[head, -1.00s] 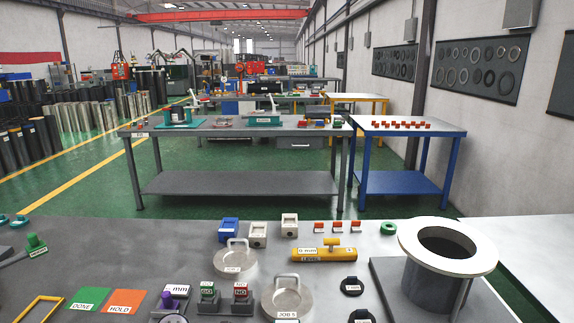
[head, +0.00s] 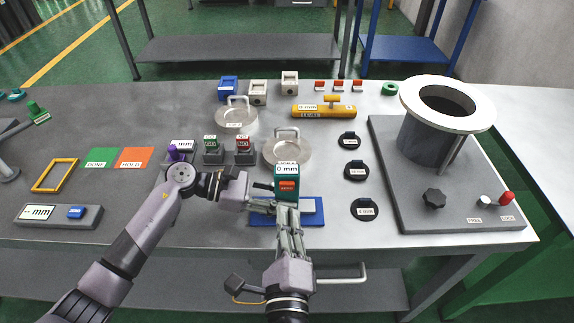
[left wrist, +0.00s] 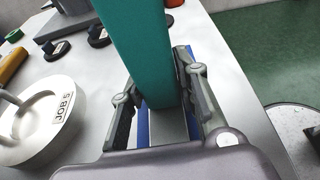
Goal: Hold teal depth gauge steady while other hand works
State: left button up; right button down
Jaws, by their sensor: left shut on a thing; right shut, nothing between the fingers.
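The teal depth gauge (head: 287,178) stands upright at the front middle of the bench, above a blue pad (head: 312,212). Its display reads 0 mm and an orange-red button shows below it. My left gripper (head: 265,203) comes in from the left and is shut on the gauge. In the left wrist view the teal body (left wrist: 142,60) sits between the two fingers (left wrist: 158,105). My right gripper (head: 288,210) is shut and empty just in front of the gauge's lower face, hiding part of it. I cannot tell whether it touches.
Round steel lids with handles (head: 285,152) lie behind the gauge. Black labelled rings (head: 364,208) lie to its right. A flanged cylinder (head: 430,140) stands on a grey plate at the right. Green and orange cards (head: 134,157) lie at the left. The bench's front edge is close.

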pick_arm(q)
jog(key=o, duration=0.9)
jog(key=shift+a, duration=0.1)
